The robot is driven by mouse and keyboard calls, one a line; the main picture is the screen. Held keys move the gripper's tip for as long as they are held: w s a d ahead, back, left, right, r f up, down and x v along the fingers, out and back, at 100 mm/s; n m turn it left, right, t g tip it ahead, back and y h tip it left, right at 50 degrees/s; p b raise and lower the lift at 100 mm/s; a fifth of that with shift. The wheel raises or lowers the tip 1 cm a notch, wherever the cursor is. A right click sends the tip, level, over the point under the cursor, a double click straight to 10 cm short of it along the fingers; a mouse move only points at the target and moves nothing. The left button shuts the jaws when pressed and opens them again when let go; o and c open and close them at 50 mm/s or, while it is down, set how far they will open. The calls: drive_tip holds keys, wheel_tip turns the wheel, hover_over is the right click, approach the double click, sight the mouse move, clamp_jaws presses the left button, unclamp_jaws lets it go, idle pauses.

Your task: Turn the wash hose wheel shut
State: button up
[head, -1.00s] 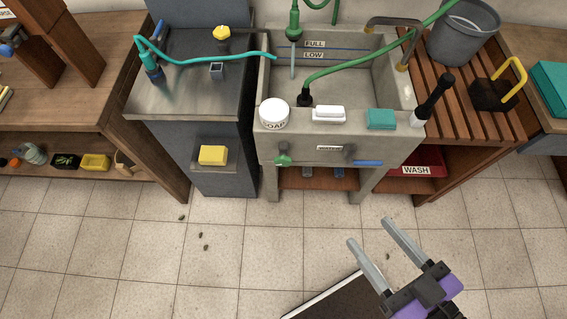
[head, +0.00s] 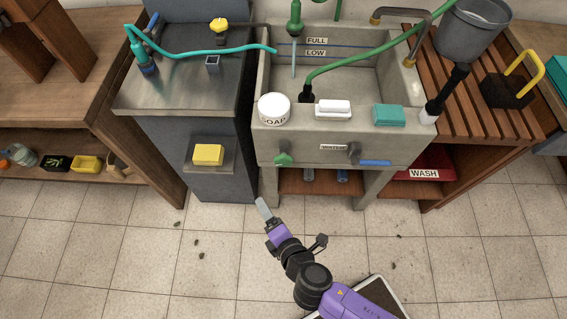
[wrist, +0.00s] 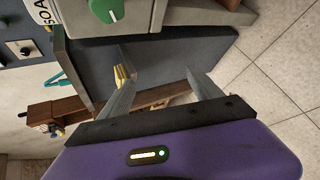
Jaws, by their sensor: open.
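The grey stone sink (head: 315,150) has a green knob (head: 283,158) and a dark grey knob (head: 354,152) on its front, with a label between them. A yellow wheel (head: 218,25) stands on the metal counter at left. No label clearly marks the wash hose wheel. A green hose (head: 385,51) runs down into the basin, and a teal hose (head: 200,61) crosses from the counter. My gripper (head: 264,207) is in front of and below the green knob, apart from it. In the wrist view my gripper (wrist: 162,77) is open and empty; the green knob (wrist: 107,8) shows at the top.
A blue lever (head: 375,162) sits right of the dark knob. Soap (head: 273,109), a white block and a teal block (head: 389,115) stand on the sink ledge. A yellow block (head: 208,154) rests on a small shelf at left. The tiled floor in front is mostly clear.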

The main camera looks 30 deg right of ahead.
drive_tip(key=w+d+f+n+t+h, duration=0.1)
drive_tip(key=w+f+n+h, duration=0.1)
drive_tip(key=w+n+h, duration=0.3)
drive_tip(key=n+t+h, duration=0.2)
drive_tip(key=n+h, duration=0.2)
drive_tip(key=n, duration=0.5)
approach(283, 164)
drive_tip(key=x, duration=0.3)
drive_tip(key=shift+b+x, duration=0.4)
drive_tip(key=shift+x, duration=3.6)
drive_tip(key=shift+r, duration=0.1)
drive_tip(key=shift+s, duration=0.1)
drive_tip(key=c, duration=1.4)
drive_tip(key=shift+o, duration=0.2)
